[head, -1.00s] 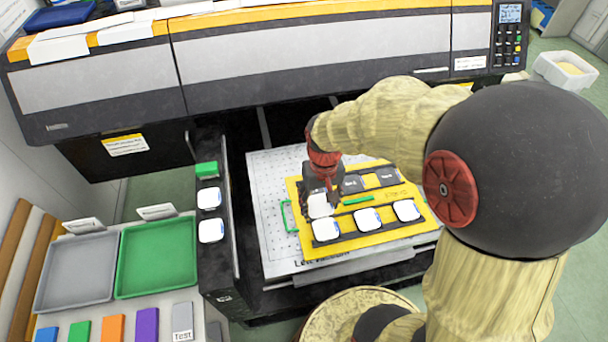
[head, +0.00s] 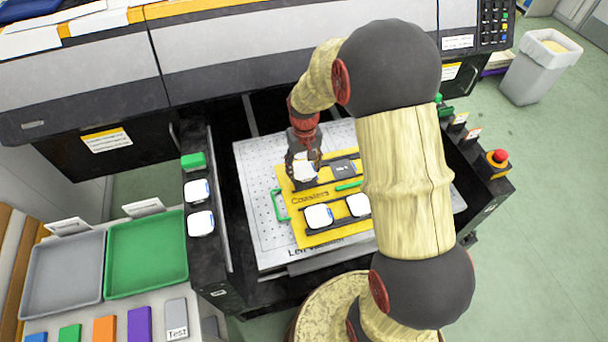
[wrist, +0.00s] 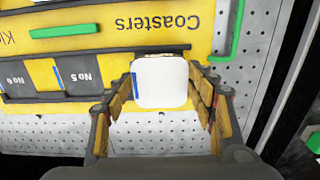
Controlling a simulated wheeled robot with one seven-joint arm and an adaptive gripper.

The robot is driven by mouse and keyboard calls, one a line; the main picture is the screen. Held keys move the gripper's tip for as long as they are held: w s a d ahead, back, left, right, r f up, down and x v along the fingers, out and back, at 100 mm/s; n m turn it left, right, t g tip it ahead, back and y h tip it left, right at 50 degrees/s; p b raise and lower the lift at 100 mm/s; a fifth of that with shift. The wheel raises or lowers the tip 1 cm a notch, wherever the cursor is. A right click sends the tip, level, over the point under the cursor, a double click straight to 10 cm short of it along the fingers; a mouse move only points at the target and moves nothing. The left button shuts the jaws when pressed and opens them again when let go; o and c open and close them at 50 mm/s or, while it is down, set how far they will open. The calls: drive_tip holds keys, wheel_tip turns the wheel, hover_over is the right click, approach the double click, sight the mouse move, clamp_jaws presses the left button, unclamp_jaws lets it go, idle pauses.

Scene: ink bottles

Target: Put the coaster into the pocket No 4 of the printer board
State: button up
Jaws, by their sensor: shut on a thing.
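My gripper (head: 303,166) is shut on a white, rounded-square coaster (head: 306,174) at the back left of the yellow printer board (head: 295,228). In the wrist view the coaster (wrist: 160,82) sits between both fingers, with a blue edge on its left. Dark pockets marked No 5 (wrist: 84,76) and No 6 (wrist: 16,82) lie beside it, empty. The coaster covers the place next to No 5, so pocket No 4's label is hidden; a dark strip shows past its edge. I cannot tell whether it touches the board.
White coasters (head: 318,216) (head: 357,205) sit in the board's front row; my arm hides the right part. Green bars (head: 280,206) lie at its left and middle. The printer body (head: 290,50) rises behind.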

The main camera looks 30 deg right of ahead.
sight(304, 170)
drive_tip(key=shift+w+d+f, duration=0.1)
drive_tip(key=shift+w+f, duration=0.2)
drive_tip(key=shift+f, duration=0.1)
drive_tip(key=shift+f+b, duration=0.55)
drive_tip(key=shift+f, duration=0.95)
drive_tip(key=shift+f, duration=0.15)
drive_tip(key=o, duration=1.3)
